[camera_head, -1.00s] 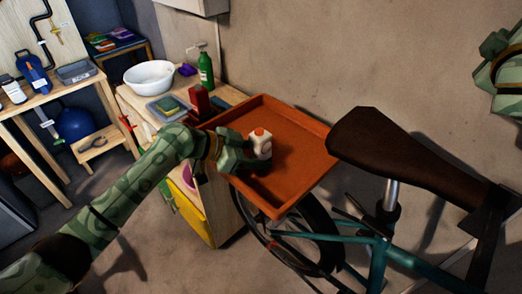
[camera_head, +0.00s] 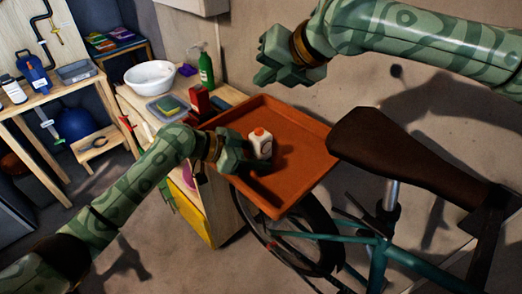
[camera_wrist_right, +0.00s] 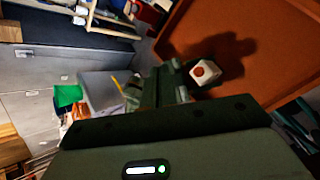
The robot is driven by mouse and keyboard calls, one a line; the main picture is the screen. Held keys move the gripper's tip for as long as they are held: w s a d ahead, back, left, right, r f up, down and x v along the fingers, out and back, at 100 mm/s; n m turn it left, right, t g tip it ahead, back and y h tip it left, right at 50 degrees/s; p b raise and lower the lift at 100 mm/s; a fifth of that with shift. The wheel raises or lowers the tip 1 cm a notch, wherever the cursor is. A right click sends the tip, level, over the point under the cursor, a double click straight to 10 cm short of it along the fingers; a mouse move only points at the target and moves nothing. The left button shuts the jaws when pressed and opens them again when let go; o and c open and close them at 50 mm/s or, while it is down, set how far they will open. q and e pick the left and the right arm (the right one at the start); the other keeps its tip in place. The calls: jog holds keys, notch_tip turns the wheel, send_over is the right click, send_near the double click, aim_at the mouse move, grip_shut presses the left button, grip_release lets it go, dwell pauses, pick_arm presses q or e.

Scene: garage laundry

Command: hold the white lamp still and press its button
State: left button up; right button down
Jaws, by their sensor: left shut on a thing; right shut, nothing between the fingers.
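The white lamp (camera_head: 261,146) stands upright on the orange tray (camera_head: 285,207) and has an orange button (camera_head: 260,131) on top. My left gripper (camera_head: 246,155) is shut on the lamp from its left side. My right gripper (camera_head: 266,72) is shut and empty, up and behind the lamp, apart from it. In the right wrist view the lamp (camera_wrist_right: 205,72) shows from above with its button (camera_wrist_right: 200,72), beside green gripper parts. The lamp's lower left side is hidden by the left gripper.
A dark bicycle seat (camera_head: 395,150) stands close to the tray's right. A wooden counter to the left holds a white bowl (camera_head: 150,76), a green bottle (camera_head: 206,70) and a red object (camera_head: 200,100). Above the tray is free room.

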send_over(263, 136)
jog(key=shift+n, duration=0.4)
notch_tip(263, 136, down, 9)
jog(key=shift+f, duration=0.1)
jog(key=shift+f, duration=0.1)
dwell(1.8)
jog(key=shift+f, duration=0.25)
jog(key=shift+f, duration=0.45)
dwell(0.6)
jog(key=shift+r, duration=0.9)
